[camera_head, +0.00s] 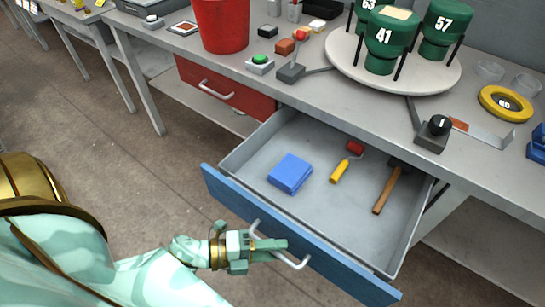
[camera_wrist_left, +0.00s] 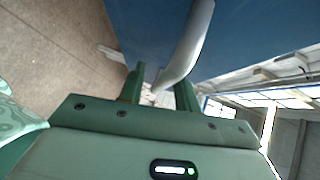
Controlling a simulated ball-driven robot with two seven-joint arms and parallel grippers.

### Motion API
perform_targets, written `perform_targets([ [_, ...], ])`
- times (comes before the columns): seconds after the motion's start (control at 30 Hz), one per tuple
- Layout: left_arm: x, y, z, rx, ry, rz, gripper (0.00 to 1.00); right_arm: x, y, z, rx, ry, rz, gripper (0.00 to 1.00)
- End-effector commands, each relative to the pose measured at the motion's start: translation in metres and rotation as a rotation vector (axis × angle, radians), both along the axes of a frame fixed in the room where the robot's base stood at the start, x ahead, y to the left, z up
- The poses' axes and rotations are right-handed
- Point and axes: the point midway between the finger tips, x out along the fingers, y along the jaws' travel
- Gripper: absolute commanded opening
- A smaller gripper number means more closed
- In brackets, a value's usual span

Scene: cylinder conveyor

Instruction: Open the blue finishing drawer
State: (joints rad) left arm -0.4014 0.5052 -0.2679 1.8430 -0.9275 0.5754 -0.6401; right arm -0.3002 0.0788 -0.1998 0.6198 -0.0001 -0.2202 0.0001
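The blue-fronted drawer (camera_head: 222,196) is pulled well out from under the workbench in the head view. Its grey tray is visible inside, and its blue front fills the top of the left wrist view (camera_wrist_left: 145,30). A pale curved bar handle (camera_head: 297,263) is on the front; it also shows in the left wrist view (camera_wrist_left: 190,45). My left gripper (camera_head: 277,249) is at this handle. Its two fingers (camera_wrist_left: 160,92) stand apart, with the handle bar between them and a small gap beside the bar. Whether a finger touches the bar is unclear. My right gripper is not in view.
Inside the drawer lie a folded blue cloth (camera_head: 291,173), a small yellow-handled roller (camera_head: 340,171) and a wooden-handled hammer (camera_head: 386,190). A red drawer (camera_head: 230,95) beside it is shut. The bench top (camera_head: 350,105) holds a red bucket (camera_head: 222,25) and a round turntable with green cylinders.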

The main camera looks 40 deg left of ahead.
Motion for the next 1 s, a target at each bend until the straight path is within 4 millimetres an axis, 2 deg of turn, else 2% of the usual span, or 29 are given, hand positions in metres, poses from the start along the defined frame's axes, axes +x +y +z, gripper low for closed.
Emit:
perform_targets([
  [0.27, 0.0, 0.0, 0.0, 0.0, 0.0, 0.0, 0.32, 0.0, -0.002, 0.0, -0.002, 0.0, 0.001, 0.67],
  [0.43, -0.011, 0.012, 0.003, 0.001, 0.002, 0.0, 0.32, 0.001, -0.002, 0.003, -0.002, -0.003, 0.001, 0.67],
  [0.8, -0.076, 0.082, 0.018, 0.002, 0.003, 0.001, 0.32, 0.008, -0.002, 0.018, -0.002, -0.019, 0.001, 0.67],
  [1.0, -0.1, 0.11, 0.022, 0.0, 0.003, 0.001, 0.32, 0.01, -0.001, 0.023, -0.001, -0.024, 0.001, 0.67],
])
